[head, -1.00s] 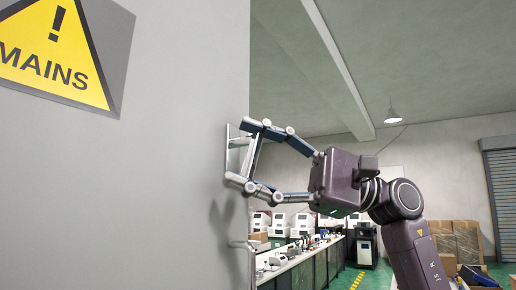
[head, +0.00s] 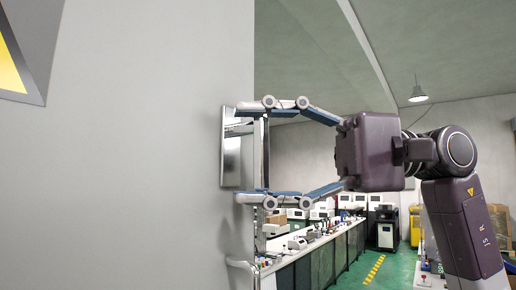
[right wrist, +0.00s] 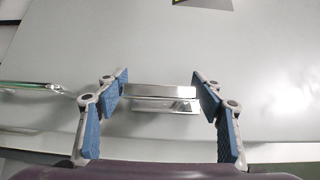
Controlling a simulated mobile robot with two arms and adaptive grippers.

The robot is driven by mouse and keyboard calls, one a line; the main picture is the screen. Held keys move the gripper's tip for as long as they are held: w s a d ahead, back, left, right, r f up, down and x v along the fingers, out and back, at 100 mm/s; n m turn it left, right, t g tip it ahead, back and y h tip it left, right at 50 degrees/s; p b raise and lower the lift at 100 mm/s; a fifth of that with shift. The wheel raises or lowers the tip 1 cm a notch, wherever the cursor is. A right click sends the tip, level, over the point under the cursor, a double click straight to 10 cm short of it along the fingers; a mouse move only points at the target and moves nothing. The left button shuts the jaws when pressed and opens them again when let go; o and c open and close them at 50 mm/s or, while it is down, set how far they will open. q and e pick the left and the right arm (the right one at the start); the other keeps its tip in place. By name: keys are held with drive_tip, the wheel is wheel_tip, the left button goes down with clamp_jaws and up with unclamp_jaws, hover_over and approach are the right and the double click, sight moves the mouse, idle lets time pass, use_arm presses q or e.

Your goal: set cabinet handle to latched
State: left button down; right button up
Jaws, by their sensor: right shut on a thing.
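The cabinet handle is a shiny metal bar (head: 259,152) standing upright in front of a metal backplate (head: 236,150) on the grey cabinet door (head: 130,170). My right gripper (head: 243,154) reaches it from the right, one finger at the bar's top end and one at its bottom end. It is shut on the bar. In the right wrist view the bar (right wrist: 160,90) spans between the blue pads of the gripper (right wrist: 160,84), with the backplate (right wrist: 165,105) behind it. My left gripper is not in view.
A second metal rail (head: 242,264) sticks out from the cabinet below the handle. A yellow warning sign (head: 12,65) is at the upper left. A long workbench (head: 318,250) with machines runs behind on the right, beside green floor.

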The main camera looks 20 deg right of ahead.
drive_tip(key=o, duration=1.7)
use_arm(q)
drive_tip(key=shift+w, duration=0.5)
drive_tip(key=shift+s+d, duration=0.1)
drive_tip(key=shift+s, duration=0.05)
use_arm(e)
drive_tip(key=s+d, duration=0.1)
drive_tip(key=d, duration=1.1)
drive_tip(key=shift+s, duration=0.15)
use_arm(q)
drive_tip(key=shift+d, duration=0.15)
use_arm(e)
drive_tip(key=shift+a, duration=0.1)
